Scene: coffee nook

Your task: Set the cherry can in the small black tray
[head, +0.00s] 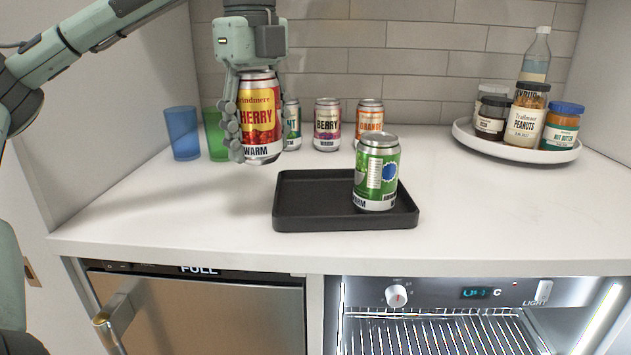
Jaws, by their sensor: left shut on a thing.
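The red and yellow cherry can (260,122) is upright in my left gripper (254,112), whose fingers close around its sides. The can appears held above the counter, left of and a little behind the small black tray (311,221). The tray lies flat near the counter's front, and a green can (376,178) stands upright in its right part. The left part of the tray is bare. My right gripper is not in view.
Behind stand a can partly hidden by my gripper (292,126), a berry can (327,126) and an orange can (368,116). Blue (183,134) and green (214,136) cups stand at left. A round white tray (468,140) holds jars and a bottle.

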